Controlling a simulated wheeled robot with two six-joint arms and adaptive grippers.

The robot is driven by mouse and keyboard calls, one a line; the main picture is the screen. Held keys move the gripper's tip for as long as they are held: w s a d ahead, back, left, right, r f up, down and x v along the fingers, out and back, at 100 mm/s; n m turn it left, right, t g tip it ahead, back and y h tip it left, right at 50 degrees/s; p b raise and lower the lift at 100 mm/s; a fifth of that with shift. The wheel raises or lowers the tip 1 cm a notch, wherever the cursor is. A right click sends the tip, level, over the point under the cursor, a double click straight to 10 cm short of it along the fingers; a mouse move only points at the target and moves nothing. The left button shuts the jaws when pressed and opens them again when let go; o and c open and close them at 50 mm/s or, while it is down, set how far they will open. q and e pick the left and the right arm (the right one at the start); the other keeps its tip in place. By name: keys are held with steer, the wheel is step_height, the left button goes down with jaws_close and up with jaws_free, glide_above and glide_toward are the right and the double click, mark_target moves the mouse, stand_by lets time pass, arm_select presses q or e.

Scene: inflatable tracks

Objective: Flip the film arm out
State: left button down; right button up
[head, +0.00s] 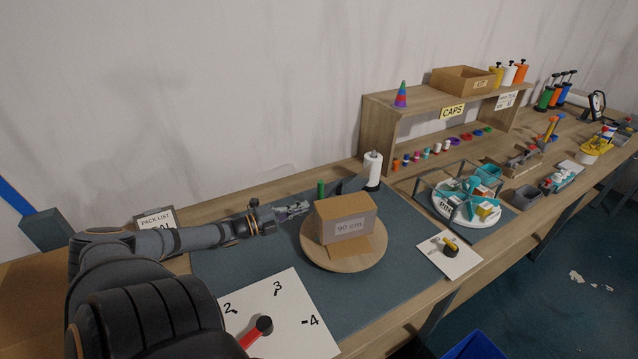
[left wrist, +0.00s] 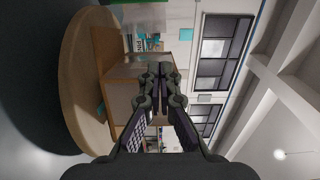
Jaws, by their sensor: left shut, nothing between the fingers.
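The box stands on a round wooden turntable (head: 314,246). In the left wrist view the gripper (left wrist: 160,70) shows shut in front of the box (left wrist: 118,90), with the turntable (left wrist: 72,70) at the left. A white roll (head: 373,168) stands upright behind the box, beside a dark grey flat piece (head: 350,185). A green upright piece (head: 320,188) stands behind the gripper. I cannot tell which part is the film arm. My right gripper is out of view.
A white dial board with a red-handled pointer (head: 261,328) lies at the front. A small white board with a yellow-and-black knob (head: 450,247) and a round white tray (head: 445,208) are at the right. A wooden shelf (head: 378,120) stands behind. The dark mat (head: 385,285) has free room in front.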

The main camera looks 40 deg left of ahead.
mark_target(319, 193)
arm_select(q)
steer(key=shift+w+a+f, duration=0.1)
steer(key=shift+w+f, duration=0.05)
steer(key=shift+f, duration=0.4)
steer(key=shift+w+a+f+b, duration=0.2)
steer(key=shift+a+b, duration=0.05)
steer(key=shift+b, duration=0.05)
steer(key=shift+r, duration=0.1)
steer(key=shift+w+d+b, duration=0.15)
steer(key=shift+w+b, duration=0.2)
steer(key=b+x, duration=0.2)
steer(key=x, duration=0.1)
steer(key=b+x, duration=0.2)
steer(key=b, duration=0.1)
steer(key=f+b+x, duration=0.1)
steer(key=b+x, duration=0.1)
steer(key=x, duration=0.1)
steer(key=shift+w+b, duration=0.3)
steer(key=shift+w+r+b, duration=0.25)
steer(key=shift+w+b, duration=0.05)
steer(key=shift+w, duration=0.15)
steer(key=a, duration=0.3)
steer(key=shift+s+r, duration=0.1)
steer(key=shift+s+a+r, duration=0.1)
steer(key=shift+a+r, duration=0.05)
steer(key=shift+a, duration=0.25)
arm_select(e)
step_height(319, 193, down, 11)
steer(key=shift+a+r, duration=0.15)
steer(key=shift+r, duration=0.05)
